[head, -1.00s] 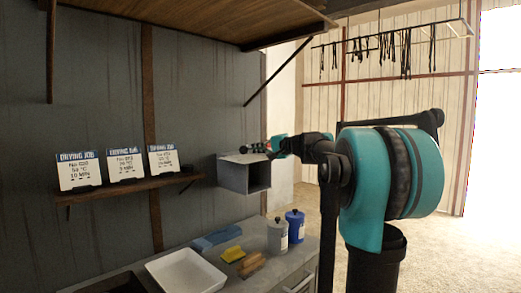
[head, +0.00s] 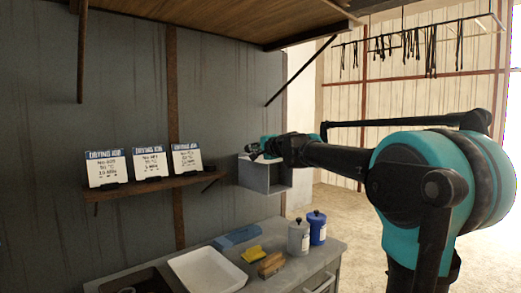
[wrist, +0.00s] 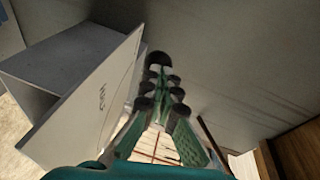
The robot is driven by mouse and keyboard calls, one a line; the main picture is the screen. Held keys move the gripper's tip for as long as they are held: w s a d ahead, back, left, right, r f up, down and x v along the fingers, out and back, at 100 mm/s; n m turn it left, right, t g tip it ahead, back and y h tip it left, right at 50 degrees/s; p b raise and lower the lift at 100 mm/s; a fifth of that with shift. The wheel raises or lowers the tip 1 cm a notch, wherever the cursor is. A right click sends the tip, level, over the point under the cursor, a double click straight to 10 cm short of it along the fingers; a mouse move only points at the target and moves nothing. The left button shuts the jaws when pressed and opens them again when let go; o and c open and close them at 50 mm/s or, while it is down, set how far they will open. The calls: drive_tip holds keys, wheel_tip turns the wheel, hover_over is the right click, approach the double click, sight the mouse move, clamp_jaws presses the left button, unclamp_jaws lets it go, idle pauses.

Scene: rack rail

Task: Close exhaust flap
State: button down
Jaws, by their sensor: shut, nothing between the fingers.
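A grey, box-shaped exhaust duct (head: 262,180) sticks out from the dark wall, its front open and hollow. In the wrist view, the duct (wrist: 42,72) is on the left. A flat grey plate with small lettering, seemingly the flap (wrist: 92,100), stands along its side and reaches past the box edge, so the flap looks open. My gripper (head: 254,150) is at the top of the duct in the head view. In the wrist view my gripper (wrist: 160,62) is shut and empty, just right of the plate. I cannot tell whether it touches the plate.
A shelf (head: 150,189) with several cards is left of the duct. Below is a counter (head: 322,258) with a white tray (head: 208,272), a grey bottle (head: 298,237) and a blue one (head: 317,228). An upper wooden shelf (head: 215,18) with a diagonal brace hangs above.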

drive_tip(key=shift+w+a, duration=0.25)
drive_tip(key=shift+a, duration=0.3)
